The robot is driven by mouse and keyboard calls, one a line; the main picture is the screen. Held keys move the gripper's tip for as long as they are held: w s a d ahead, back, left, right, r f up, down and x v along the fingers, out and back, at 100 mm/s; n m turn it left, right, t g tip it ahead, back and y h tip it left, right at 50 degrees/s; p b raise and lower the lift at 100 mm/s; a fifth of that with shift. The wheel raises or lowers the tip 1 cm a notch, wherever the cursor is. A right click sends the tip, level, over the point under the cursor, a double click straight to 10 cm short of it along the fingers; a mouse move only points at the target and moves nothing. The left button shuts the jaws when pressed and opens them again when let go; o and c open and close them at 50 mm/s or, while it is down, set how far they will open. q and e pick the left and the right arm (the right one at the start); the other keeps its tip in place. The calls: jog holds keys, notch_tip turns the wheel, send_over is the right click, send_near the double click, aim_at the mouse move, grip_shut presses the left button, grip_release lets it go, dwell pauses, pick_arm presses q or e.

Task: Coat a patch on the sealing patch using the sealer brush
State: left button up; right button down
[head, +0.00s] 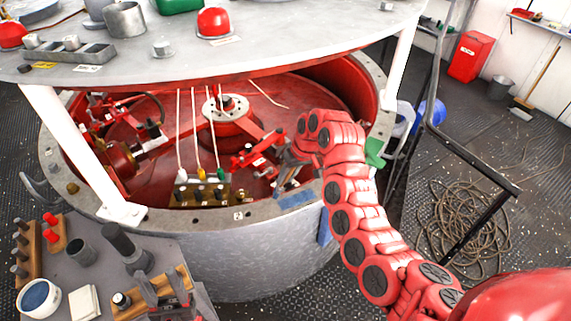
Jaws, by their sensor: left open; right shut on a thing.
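My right arm reaches from the lower right to the near rim of the large drum. My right gripper (288,168) is shut on a thin thing, apparently the sealer brush, mostly hidden by the gripper. Its tip points down toward a blue area (296,198) on the rim, which may be the sealing patch; I cannot tell whether they touch. Another blue piece (325,228) shows on the drum's outer wall, partly behind my arm. My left gripper (165,285) is open at the bottom edge, over the small grey table. A white pot with blue contents (37,297) stands there.
The grey drum (240,262) has a red interior with red mechanisms and a connector block (202,191). White posts (85,155) carry a round top plate (270,38) above it. A dark rail (470,160) and coiled rope (465,225) are at right.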

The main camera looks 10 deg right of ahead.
jog(key=shift+w+d+r, duration=0.15)
jog(key=shift+d+r, duration=0.05)
jog(key=shift+r, duration=0.7)
notch_tip(320, 180, up, 2)
jog(key=shift+a+r+p, duration=0.15)
jog(key=shift+p, duration=0.15)
jog(key=shift+r, duration=0.65)
